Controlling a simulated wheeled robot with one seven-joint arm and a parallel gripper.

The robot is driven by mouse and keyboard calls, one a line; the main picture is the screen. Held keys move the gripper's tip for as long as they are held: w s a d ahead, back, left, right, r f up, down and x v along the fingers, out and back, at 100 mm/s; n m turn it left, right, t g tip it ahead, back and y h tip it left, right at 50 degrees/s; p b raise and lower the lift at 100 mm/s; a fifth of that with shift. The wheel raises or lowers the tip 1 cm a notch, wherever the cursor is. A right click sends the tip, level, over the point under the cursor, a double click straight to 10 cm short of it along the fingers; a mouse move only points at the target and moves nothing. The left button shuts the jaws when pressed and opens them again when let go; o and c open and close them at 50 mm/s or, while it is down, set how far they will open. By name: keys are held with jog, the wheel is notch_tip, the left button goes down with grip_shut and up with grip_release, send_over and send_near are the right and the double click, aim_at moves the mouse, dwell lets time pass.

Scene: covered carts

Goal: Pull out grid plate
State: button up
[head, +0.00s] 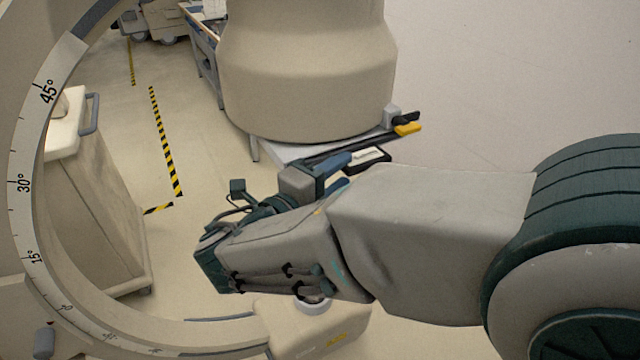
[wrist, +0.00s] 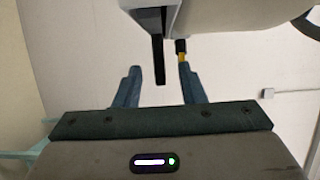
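The grid plate (head: 345,146) shows in the head view as a dark strip under the large beige drum-shaped housing, with a yellow and black piece (head: 407,129) at its right end. In the wrist view a dark upright bar (wrist: 159,62), seemingly part of the plate, hangs below the housing. My gripper (head: 352,168) is beside the housing's lower edge. In the wrist view its two blue fingers are apart, so my gripper (wrist: 158,72) is open. The bar shows between the fingers with gaps on both sides; I cannot tell its depth. The yellow piece (wrist: 183,57) is by the right fingertip.
The housing (head: 305,75) is above my gripper. A curved arm with an angle scale (head: 25,190) arches on the left. A beige cabinet (head: 100,215) stands behind it. A beige unit (head: 320,335) is below my gripper. Floor at the right back is clear.

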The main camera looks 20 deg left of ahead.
aim_at(376, 146)
jog(key=x, duration=0.6)
jog(key=shift+c, duration=0.3)
jog(key=shift+s, duration=0.1)
grip_shut()
